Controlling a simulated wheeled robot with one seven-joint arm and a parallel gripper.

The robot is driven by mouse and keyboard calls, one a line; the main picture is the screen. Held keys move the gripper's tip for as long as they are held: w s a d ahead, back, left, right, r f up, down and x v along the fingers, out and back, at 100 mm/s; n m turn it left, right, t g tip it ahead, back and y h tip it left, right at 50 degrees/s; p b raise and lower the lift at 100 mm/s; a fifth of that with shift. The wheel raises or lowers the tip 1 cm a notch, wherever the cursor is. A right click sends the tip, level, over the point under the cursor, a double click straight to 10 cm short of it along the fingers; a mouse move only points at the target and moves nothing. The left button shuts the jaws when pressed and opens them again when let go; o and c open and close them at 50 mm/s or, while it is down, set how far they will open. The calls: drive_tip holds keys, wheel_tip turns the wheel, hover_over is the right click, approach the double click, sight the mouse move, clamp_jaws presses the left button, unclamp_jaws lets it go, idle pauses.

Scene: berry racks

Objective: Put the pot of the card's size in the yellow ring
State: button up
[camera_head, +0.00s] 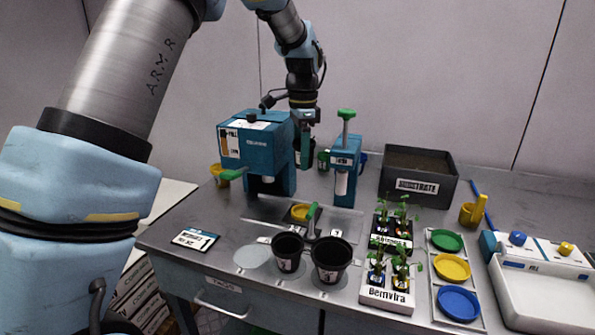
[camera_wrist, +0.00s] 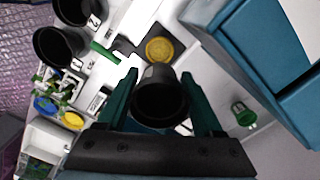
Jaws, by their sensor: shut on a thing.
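My gripper (camera_head: 304,158) is raised over the back middle of the table, between the teal machine and the teal press. In the wrist view its fingers (camera_wrist: 159,78) are shut on a black pot (camera_wrist: 160,103); in the head view this pot is mostly hidden. The yellow ring (camera_head: 300,212) lies on a metal plate below my gripper, and also shows in the wrist view (camera_wrist: 159,49), beyond the held pot. The card (camera_head: 195,239) lies at the table's left front and seems to read 1. Two black pots (camera_head: 288,252) (camera_head: 331,260) stand at the front, beside an empty round grey spot (camera_head: 252,257).
The teal machine (camera_head: 257,150) and the press (camera_head: 345,170) stand close on either side. Plant trays (camera_head: 387,296), coloured dishes (camera_head: 452,267) and a substrate box (camera_head: 418,176) fill the right.

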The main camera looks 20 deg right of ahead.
drive_tip(key=b, duration=0.2)
approach(299, 215)
wheel_tip(299, 215, down, 2)
drive_tip(key=b, duration=0.4)
drive_tip(key=shift+d+f, duration=0.15)
drive_tip(key=shift+f, duration=0.1)
drive_tip(key=shift+f+b, duration=0.6)
drive_tip(key=shift+f, duration=0.65)
drive_tip(key=shift+f, duration=0.7)
